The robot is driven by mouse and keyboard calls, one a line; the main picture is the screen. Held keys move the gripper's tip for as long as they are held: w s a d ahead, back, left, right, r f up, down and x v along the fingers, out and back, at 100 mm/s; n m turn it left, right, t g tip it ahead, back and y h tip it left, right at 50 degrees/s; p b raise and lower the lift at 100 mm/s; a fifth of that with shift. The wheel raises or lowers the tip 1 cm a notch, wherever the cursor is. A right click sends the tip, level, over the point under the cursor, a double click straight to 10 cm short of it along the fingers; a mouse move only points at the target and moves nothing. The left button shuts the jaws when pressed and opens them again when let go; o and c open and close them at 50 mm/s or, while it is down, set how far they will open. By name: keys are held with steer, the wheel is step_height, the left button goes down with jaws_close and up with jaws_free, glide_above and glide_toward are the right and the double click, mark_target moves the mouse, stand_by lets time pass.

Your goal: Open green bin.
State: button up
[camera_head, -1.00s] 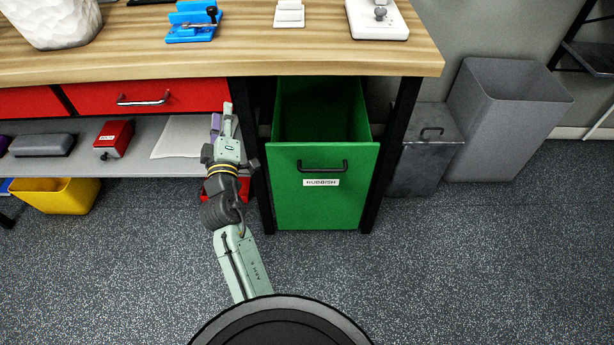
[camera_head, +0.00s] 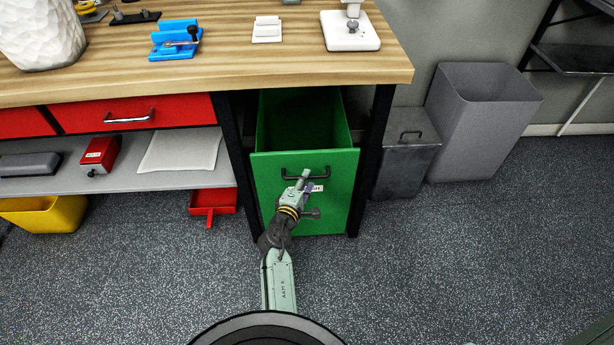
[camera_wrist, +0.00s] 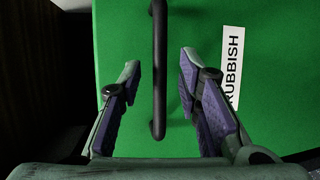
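The green bin (camera_head: 261,205) sits under the workbench between two dark legs, with its top partly pulled out and its inside showing. Its front has a black bar handle (camera_head: 318,169) and a white RUBBISH label, partly hidden by my gripper in the head view. My gripper (camera_head: 304,180) is in front of the bin's front, just below the handle in that view. In the wrist view my gripper (camera_wrist: 158,78) is open, with one finger on each side of the handle (camera_wrist: 158,50). Neither finger visibly touches the handle. The label (camera_wrist: 233,62) is right of the right finger.
The wooden bench top (camera_head: 230,75) overhangs the bin. A grey metal box (camera_head: 405,160) and a grey waste bin (camera_head: 480,120) stand to the right. A red drawer (camera_head: 140,112), a shelf and a yellow bin (camera_head: 50,215) are to the left. The floor in front is clear.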

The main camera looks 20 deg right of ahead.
steer(key=shift+x, duration=1.2)
steer(key=shift+c, duration=0.5)
jaws_close()
